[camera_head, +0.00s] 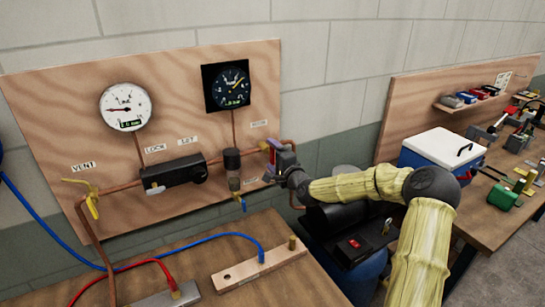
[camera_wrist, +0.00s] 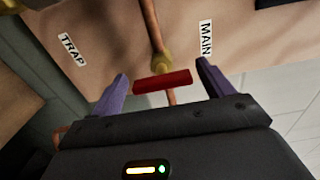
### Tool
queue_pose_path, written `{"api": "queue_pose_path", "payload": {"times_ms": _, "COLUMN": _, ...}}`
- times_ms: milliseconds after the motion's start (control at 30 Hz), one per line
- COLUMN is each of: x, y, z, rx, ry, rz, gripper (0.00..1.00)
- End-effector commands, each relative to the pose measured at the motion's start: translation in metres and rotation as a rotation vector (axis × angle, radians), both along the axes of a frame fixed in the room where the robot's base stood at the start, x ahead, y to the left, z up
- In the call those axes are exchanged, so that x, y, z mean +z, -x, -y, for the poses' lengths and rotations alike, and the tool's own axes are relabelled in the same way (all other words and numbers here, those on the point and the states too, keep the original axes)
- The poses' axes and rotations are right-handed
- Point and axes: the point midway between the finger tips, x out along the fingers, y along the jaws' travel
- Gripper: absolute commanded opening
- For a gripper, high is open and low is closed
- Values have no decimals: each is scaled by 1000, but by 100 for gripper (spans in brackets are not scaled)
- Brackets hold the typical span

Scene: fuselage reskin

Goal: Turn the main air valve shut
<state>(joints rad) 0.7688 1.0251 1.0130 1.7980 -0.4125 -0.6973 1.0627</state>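The main air valve shows in the wrist view as a red handle (camera_wrist: 163,82) on a brass body (camera_wrist: 162,61) in a copper pipe, next to a MAIN label (camera_wrist: 206,38). My gripper (camera_wrist: 164,72) is open, with one purple finger on each side of the red handle. Small gaps seem to show between the handle's ends and the fingers, so I see no clear grip. In the head view my gripper (camera_head: 270,160) is at the right edge of the wooden panel, and it largely hides the valve.
The wooden panel (camera_head: 40,120) carries a white gauge (camera_head: 125,106), a dark gauge (camera_head: 227,85), a black lock box (camera_head: 173,174) and a yellow vent handle (camera_head: 93,208). A TRAP label (camera_wrist: 72,49) is left of the valve. A blue hose (camera_head: 200,240) crosses the bench below.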

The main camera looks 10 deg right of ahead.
Motion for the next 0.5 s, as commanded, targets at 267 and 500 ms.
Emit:
{"api": "queue_pose_path", "payload": {"times_ms": 267, "x": 1, "y": 0, "z": -1, "rx": 1, "ry": 2, "rz": 4, "gripper": 80}}
{"api": "queue_pose_path", "payload": {"times_ms": 500, "x": 0, "y": 16, "z": 4, "rx": 3, "ry": 2, "rz": 3, "gripper": 80}}
